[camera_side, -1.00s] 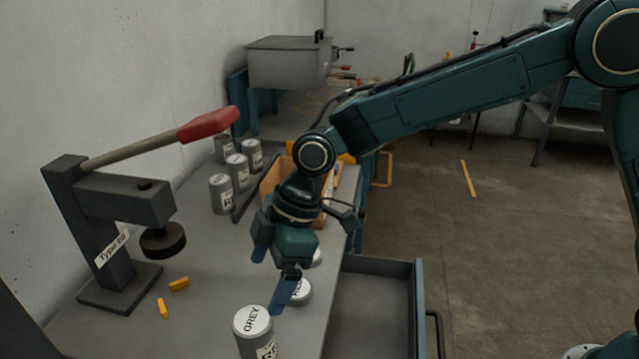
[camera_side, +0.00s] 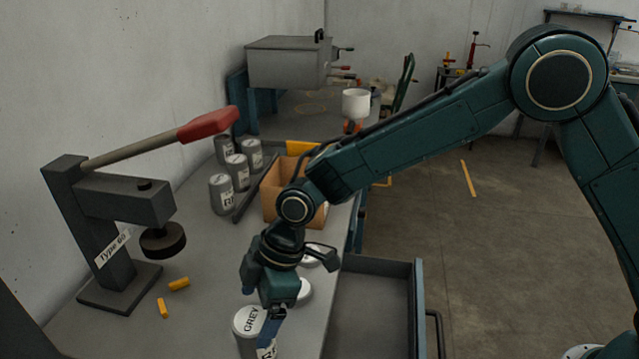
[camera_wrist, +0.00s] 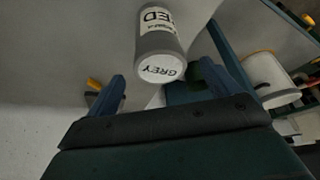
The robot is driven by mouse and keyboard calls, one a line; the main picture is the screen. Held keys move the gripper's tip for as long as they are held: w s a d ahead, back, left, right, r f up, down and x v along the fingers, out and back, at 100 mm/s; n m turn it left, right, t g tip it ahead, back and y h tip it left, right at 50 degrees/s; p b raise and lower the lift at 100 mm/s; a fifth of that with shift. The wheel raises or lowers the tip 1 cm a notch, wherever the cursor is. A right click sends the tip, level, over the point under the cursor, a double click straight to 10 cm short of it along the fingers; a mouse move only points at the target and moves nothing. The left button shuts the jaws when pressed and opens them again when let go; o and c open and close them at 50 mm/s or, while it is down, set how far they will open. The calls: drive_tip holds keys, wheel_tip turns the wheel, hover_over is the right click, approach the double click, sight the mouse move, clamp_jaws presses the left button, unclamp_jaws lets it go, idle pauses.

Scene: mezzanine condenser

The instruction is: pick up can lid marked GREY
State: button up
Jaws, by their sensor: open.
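The can lid marked GREY (camera_side: 246,319) is a pale disc with dark letters. It sits on top of a grey can (camera_side: 244,347) at the near edge of the side view. In the wrist view the lid (camera_wrist: 162,68) lies between the fingers, with the can (camera_wrist: 156,44) behind it bearing a label that reads "ED" at its visible end. My gripper (camera_side: 258,312) is open and empty, its fingers pointing down close to the lid. One finger partly covers the can's right side in the side view. I cannot tell whether the fingers touch the lid.
A press (camera_side: 120,225) with a red handle stands at left. Two yellow pieces (camera_side: 170,296) lie near its base. Pale lids (camera_side: 304,292) are partly hidden behind my gripper. Several cans (camera_side: 222,195) and a cardboard box (camera_side: 272,190) stand farther back. An open drawer (camera_side: 375,300) is at right.

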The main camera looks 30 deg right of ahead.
sight(257, 318)
drive_tip(key=shift+x, duration=0.8)
drive_tip(key=c, duration=1.1)
drive_tip(key=shift+o, duration=0.2)
drive_tip(key=shift+r, duration=0.15)
wheel_tip(257, 318, up, 10)
